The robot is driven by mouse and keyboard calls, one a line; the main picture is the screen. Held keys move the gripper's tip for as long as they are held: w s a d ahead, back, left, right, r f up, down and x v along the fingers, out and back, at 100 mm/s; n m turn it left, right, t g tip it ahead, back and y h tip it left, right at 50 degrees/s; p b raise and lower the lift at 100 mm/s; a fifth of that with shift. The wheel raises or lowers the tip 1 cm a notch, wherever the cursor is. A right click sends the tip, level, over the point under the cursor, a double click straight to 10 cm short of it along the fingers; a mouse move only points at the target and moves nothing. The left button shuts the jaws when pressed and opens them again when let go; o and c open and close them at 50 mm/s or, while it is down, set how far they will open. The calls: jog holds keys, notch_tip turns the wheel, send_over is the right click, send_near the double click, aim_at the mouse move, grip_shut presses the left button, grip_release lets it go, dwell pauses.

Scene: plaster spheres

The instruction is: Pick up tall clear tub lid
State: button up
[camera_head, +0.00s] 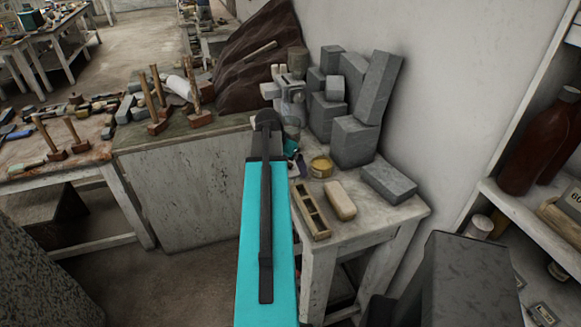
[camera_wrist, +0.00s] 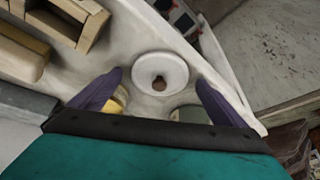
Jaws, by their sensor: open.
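A round white disc with a brownish middle (camera_wrist: 160,72) shows in the wrist view; it looks like the tub lid, but I cannot make out clear tub walls under it. My gripper (camera_wrist: 159,80) is open and empty, its two purple fingers on either side of the disc's near edge in the picture, with gaps at both sides. A yellow-topped tub (camera_wrist: 116,100) is partly hidden behind the left finger, and a grey-topped round container (camera_wrist: 191,113) stands near the right finger. In the head view my arm hides most of the area around the lid.
The pale worktable (camera_head: 385,222) holds a wooden compartment box (camera_head: 311,210), a cream block (camera_head: 340,201), a grey slab (camera_head: 388,183) and the yellow tub (camera_head: 321,166). Tall grey blocks (camera_head: 353,142) stand against the wall. Shelves with brown bottles (camera_head: 535,150) are at the right.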

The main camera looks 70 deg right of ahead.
jog(key=shift+c, duration=0.5)
jog(key=c, duration=1)
jog(key=shift+r, duration=0.2)
jog(key=shift+r+b, duration=2.05)
jog(key=shift+r, duration=2.8)
